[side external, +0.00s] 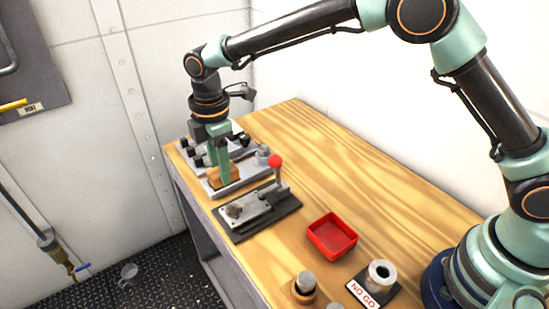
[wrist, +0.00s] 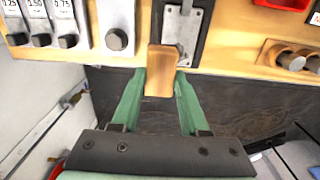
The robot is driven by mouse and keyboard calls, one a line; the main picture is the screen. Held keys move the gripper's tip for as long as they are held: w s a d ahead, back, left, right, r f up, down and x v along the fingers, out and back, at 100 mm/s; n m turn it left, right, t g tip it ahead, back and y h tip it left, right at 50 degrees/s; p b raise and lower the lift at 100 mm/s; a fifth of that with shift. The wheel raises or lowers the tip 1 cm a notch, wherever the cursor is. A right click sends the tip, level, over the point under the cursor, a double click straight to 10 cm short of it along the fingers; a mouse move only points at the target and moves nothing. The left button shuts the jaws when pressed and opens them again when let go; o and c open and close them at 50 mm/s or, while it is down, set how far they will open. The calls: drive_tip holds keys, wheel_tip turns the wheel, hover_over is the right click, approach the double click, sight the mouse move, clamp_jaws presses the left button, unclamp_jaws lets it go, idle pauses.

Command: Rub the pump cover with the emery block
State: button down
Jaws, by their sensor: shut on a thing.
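My gripper (side external: 219,170) is shut on a tan emery block (side external: 223,178), held low at the far left end of the bench. In the wrist view the block (wrist: 161,72) sits between the green fingertips (wrist: 160,82). What I take for the pump cover, a flat silver plate (side external: 243,209), lies on a dark clamp base (side external: 236,236) beside the block, toward the camera. The plate (wrist: 182,27) also shows just beyond the block in the wrist view. Whether the block touches anything below it is unclear.
A red-knobbed lever (side external: 275,162) stands on the clamp base. A pale plate (side external: 243,183) and black-knobbed, labelled gauges (wrist: 68,40) are close by. A red tray (side external: 332,236), a NO GO piece (side external: 381,273) and a wooden holder (side external: 302,291) stand nearer. The right rear bench is clear.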

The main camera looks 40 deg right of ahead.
drive_tip(key=shift+f, duration=3.05)
drive_tip(key=shift+s+f, duration=0.2)
drive_tip(key=shift+f, duration=0.4)
drive_tip(key=shift+s, duration=3.05)
drive_tip(key=shift+w, duration=3.3)
drive_tip(key=shift+r, duration=4.15)
drive_tip(key=shift+s, duration=0.1)
